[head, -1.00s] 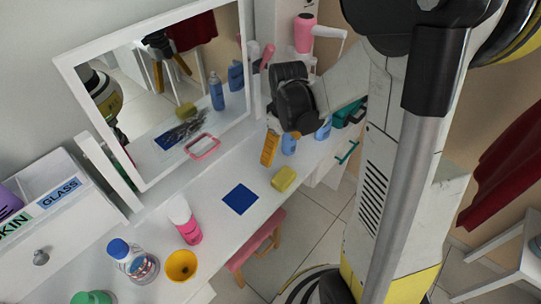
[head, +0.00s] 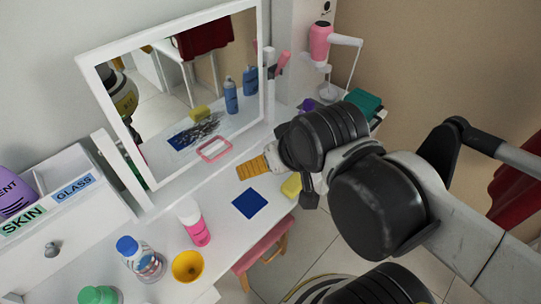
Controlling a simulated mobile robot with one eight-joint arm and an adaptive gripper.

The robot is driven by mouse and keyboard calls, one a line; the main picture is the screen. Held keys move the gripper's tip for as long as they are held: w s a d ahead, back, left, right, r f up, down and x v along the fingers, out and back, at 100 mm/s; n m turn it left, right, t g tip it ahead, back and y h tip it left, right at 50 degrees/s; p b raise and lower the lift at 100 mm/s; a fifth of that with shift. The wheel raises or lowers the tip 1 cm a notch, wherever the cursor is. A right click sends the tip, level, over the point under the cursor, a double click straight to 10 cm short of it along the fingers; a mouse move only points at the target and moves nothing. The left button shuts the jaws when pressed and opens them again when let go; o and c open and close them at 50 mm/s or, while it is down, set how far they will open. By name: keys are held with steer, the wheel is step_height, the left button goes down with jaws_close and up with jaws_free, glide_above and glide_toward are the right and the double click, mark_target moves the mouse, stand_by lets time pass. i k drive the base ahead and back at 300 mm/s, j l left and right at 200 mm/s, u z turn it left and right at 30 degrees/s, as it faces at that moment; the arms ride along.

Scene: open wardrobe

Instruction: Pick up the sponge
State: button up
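The yellow sponge (head: 291,186) lies on the white dressing table near its front edge, to the right of a dark blue square (head: 250,203). Part of it is hidden behind my dark arm.
A mirror (head: 262,72) with dark scribbles stands at the back. A pink-framed item (head: 214,150) lies before it. A pink-and-white bottle (head: 196,223), yellow cup (head: 187,266) and blue-capped bottle (head: 143,260) stand at the front left. A pink stool (head: 262,254) is below.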

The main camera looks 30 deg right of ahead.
mark_target(292, 186)
steer(key=j+z, duration=0.6)
steer(key=z, duration=0.15)
steer(key=k+j+z, duration=0.15)
steer(key=z, duration=0.25)
steer(key=j, duration=0.1)
